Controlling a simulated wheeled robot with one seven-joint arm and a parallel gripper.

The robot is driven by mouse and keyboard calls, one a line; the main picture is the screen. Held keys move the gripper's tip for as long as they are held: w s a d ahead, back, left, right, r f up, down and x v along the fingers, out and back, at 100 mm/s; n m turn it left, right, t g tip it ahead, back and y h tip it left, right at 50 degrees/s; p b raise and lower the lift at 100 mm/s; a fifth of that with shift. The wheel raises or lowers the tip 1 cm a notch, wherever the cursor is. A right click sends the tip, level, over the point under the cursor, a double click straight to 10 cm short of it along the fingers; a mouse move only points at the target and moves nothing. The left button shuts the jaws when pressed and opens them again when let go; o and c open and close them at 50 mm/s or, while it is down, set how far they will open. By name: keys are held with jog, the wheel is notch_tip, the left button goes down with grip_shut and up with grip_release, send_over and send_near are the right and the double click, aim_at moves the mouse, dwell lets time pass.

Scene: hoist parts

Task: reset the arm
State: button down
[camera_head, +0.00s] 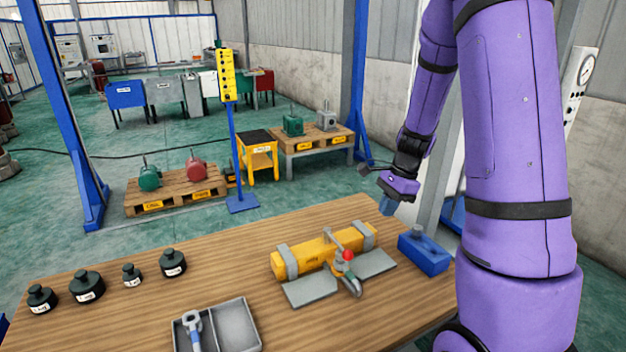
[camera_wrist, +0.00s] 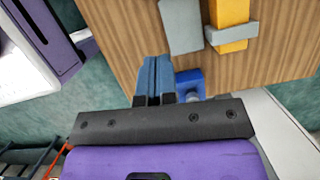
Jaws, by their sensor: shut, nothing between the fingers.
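My purple arm rises on the right in the head view and bends down to my gripper (camera_head: 388,206), which hangs above the far right edge of the wooden table (camera_head: 200,262). Its blue fingertips are together with nothing between them. In the wrist view the shut fingers of my gripper (camera_wrist: 154,82) point over the table near its edge. A blue block with a grey top (camera_head: 424,252) stands on the table just below and right of the gripper, apart from it. The block also shows in the wrist view (camera_wrist: 190,80), partly hidden behind the fingers.
A yellow bar (camera_head: 318,255) lies in grey supports with a red-tipped hook (camera_head: 350,275) and grey plates. Several black weights (camera_head: 86,287) stand at the left. A grey tray (camera_head: 240,325) holds a blue-handled tool. A blue post (camera_head: 361,90) stands behind the gripper.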

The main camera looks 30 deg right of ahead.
jog(key=shift+r, duration=0.1)
jog(key=s+a+r+n+t+h, duration=0.1)
jog(key=s+a+r+n, duration=0.2)
jog(key=a+r+n, duration=0.3)
jog(key=s+a+r+n+t, duration=0.1)
jog(key=s+a+r+n, duration=0.25)
jog(key=r, duration=0.55)
jog(key=s+a+r+n+t+h, duration=0.1)
jog(key=s+a+r+n, duration=0.2)
jog(key=s+r+n, duration=0.1)
jog(key=s+a+r+n+t+h, duration=0.1)
jog(key=s+a+r+n, duration=0.2)
jog(key=s, duration=0.6)
jog(key=a+n, duration=0.1)
jog(key=n, duration=0.1)
jog(key=shift+s+a+r+n+t, duration=0.15)
jog(key=shift+s+r+n+t, duration=0.1)
jog(key=shift+r+n+t, duration=0.15)
